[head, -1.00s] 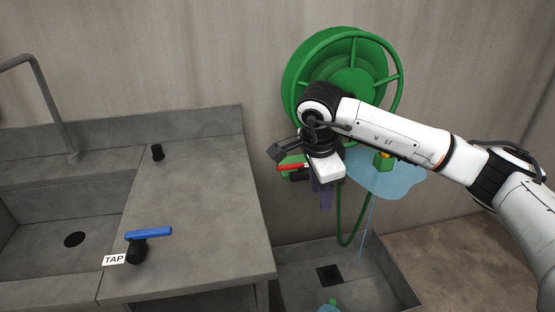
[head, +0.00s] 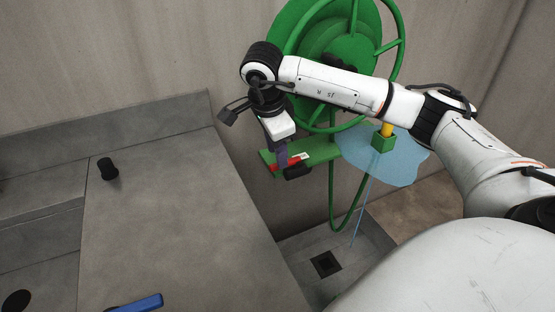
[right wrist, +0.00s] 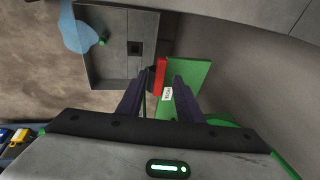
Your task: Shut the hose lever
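The red hose lever (head: 291,162) sits on a green bracket (head: 318,150) below the hose reel, beside a small white label. In the head view my right gripper (head: 281,160) points down at the lever, and its fingers partly cover it. In the right wrist view the red lever (right wrist: 160,77) lies between the two spread fingertips of my right gripper (right wrist: 163,80), close to the left one. Whether a finger touches it I cannot tell. The label (right wrist: 168,94) lies just below it. My left gripper is out of view.
A green hose reel (head: 335,45) is on the wall. A grey counter (head: 170,215) carries a blue lever (head: 138,303) and black knob (head: 108,168).

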